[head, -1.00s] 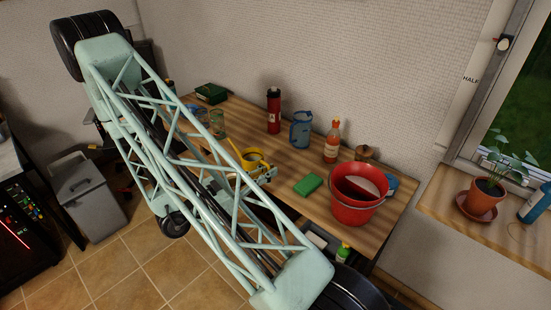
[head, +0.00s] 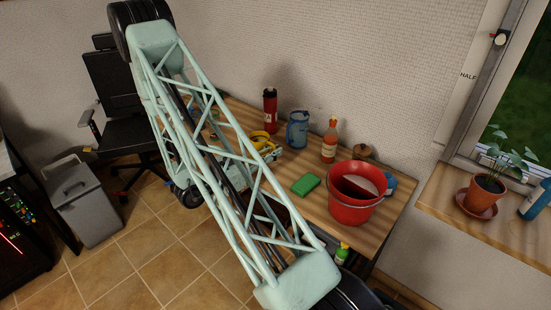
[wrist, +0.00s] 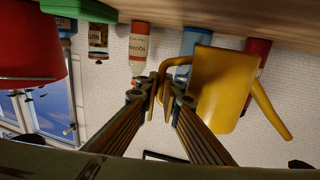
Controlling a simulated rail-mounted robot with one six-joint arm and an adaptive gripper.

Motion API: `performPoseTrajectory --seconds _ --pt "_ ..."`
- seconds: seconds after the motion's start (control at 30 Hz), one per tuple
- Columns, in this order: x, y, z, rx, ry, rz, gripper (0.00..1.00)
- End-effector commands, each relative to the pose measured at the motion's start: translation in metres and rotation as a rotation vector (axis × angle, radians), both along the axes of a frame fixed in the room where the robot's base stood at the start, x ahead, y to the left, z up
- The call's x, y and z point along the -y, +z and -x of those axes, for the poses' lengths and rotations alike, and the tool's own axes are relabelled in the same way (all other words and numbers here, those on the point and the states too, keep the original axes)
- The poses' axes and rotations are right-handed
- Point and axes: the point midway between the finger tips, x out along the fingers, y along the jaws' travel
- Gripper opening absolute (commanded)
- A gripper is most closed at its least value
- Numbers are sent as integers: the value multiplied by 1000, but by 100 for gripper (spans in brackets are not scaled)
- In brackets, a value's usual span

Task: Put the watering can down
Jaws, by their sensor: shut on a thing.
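The yellow watering can (wrist: 222,92) fills the right middle of the wrist view, which shows the room upside down. Its spout points away from my gripper. My gripper (wrist: 163,88) is shut on the can's handle. In the head view, the can (head: 262,138) is partly hidden behind my arm, with my gripper (head: 270,151) at its near side. The can looks roughly upright at the wooden table (head: 385,218). I cannot tell whether its base touches the tabletop.
A green block (head: 306,184) and red bucket (head: 352,207) are to the can's right. A blue jug (head: 297,130), red flask (head: 270,112) and sauce bottle (head: 330,141) stand behind. Bare wood shows between the block and jug.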

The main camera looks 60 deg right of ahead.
Motion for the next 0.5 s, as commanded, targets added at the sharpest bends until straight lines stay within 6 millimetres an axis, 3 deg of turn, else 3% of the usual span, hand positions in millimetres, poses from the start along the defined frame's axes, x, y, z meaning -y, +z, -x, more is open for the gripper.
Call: performPoseTrajectory --seconds 0.2,0.5 --pt "19 -2 -7 2 -1 2 0" --pt "22 -1 -8 1 0 1 0"
